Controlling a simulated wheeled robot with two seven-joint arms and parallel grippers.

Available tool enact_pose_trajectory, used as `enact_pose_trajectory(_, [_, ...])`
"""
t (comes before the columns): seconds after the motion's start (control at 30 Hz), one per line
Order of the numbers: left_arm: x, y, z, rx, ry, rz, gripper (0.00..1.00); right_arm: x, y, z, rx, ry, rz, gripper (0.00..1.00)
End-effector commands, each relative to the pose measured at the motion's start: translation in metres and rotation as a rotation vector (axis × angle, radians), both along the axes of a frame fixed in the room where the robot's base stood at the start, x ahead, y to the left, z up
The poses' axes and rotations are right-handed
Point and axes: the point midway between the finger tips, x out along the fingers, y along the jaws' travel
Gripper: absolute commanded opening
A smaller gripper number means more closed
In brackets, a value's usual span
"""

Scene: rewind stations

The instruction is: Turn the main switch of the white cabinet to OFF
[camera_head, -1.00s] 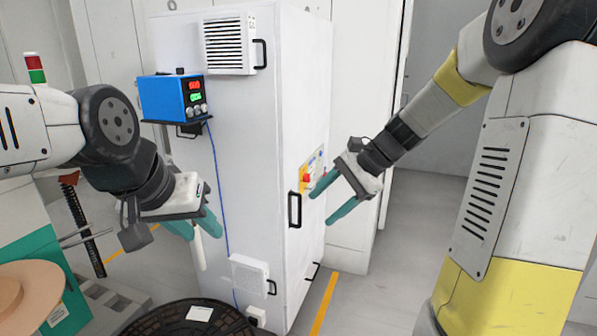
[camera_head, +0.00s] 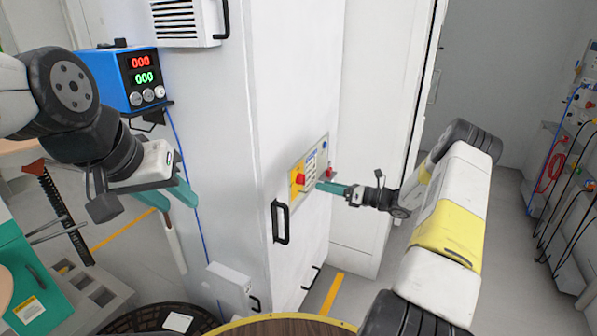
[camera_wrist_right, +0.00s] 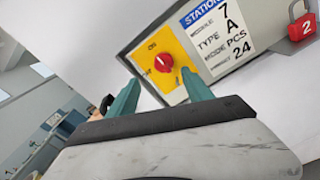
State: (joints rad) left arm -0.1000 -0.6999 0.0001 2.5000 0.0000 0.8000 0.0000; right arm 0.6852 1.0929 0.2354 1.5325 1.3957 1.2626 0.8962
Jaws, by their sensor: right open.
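The white cabinet (camera_head: 222,120) stands upright in the middle of the head view. On its right-hand face is a control panel with a yellow plate (camera_head: 297,190) and a red rotary switch (camera_head: 299,179). My right gripper (camera_head: 322,186) is open and empty beside the panel. In the wrist view its fingers (camera_wrist_right: 160,92) straddle the line to the switch, apart from it. My left gripper (camera_head: 169,196) is open, left of the cabinet.
A red padlock (camera_wrist_right: 303,27) marked 2 hangs beside the panel label (camera_wrist_right: 215,38). A black handle (camera_head: 281,222) sticks out below the switch. A blue display box (camera_head: 115,82) is on the cabinet's left.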

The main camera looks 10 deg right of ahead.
Motion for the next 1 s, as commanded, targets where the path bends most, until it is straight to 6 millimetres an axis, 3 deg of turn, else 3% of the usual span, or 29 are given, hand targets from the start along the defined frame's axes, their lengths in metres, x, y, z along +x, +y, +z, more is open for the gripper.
enact_pose_trajectory(0.17, [0.0,0.0,0.0,0.0,0.0,0.0,0.36,0.006,0.002,-0.005,0.022,0.01,-0.015,0.59])
enact_pose_trajectory(0.6, [0.0,0.0,0.0,0.0,0.0,0.0,0.36,0.041,0.054,-0.004,0.019,0.009,-0.014,0.59])
enact_pose_trajectory(1.0, [0.0,0.0,0.0,0.0,0.0,0.0,0.36,0.045,0.061,-0.005,0.019,0.01,-0.015,0.57])
